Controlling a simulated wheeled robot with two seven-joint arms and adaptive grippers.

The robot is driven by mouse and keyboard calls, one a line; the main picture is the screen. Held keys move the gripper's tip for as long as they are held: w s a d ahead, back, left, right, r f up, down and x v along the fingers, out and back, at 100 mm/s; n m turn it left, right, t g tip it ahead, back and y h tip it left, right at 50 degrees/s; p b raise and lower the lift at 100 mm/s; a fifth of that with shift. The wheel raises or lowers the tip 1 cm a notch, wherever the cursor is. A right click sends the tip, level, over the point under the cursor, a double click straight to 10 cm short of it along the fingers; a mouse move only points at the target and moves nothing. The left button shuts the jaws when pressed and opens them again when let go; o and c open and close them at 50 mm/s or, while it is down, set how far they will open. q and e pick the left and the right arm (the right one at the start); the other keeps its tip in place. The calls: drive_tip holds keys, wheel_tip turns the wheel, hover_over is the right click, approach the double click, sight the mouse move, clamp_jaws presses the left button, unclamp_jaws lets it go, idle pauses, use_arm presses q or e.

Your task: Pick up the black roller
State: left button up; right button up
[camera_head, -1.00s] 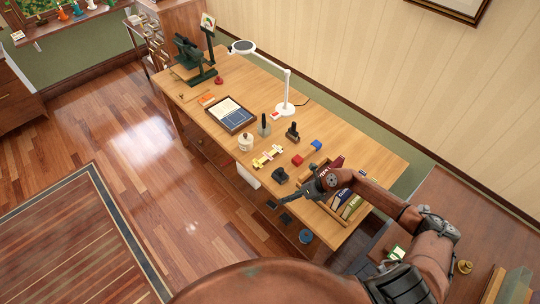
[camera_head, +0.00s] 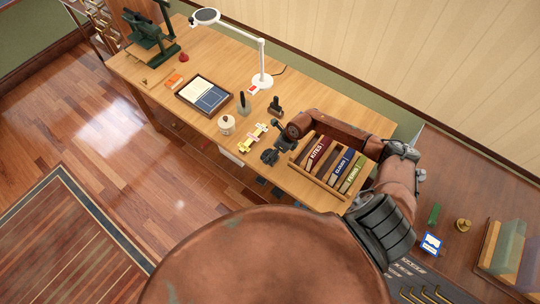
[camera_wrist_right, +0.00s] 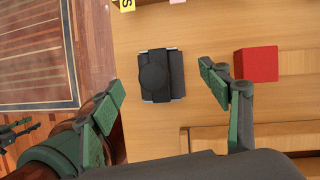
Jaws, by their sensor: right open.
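A black piece with a round knob on a flat dark base, which I take for the black roller (camera_wrist_right: 154,77), lies on the wooden table between my right gripper's fingers in the wrist view. It also shows in the head view (camera_head: 269,156). My right gripper (camera_wrist_right: 162,80) is open and empty, its green-backed fingers on either side of the piece with gaps. In the head view the right gripper (camera_head: 283,138) is just beyond the piece. Dark fingers at the wrist view's left edge, over the floor, look like my left gripper (camera_wrist_right: 15,131); their opening is unclear.
A red block (camera_wrist_right: 256,64) lies just right of the right finger. A wooden rack of books (camera_head: 330,165) stands beside the gripper. Yellow letter pieces (camera_head: 254,137), a white jar (camera_head: 226,124) and a black-handled stamp (camera_head: 275,106) are close by.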

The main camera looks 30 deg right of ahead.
drive_tip(key=shift+x, duration=1.3)
drive_tip(key=c, duration=1.5)
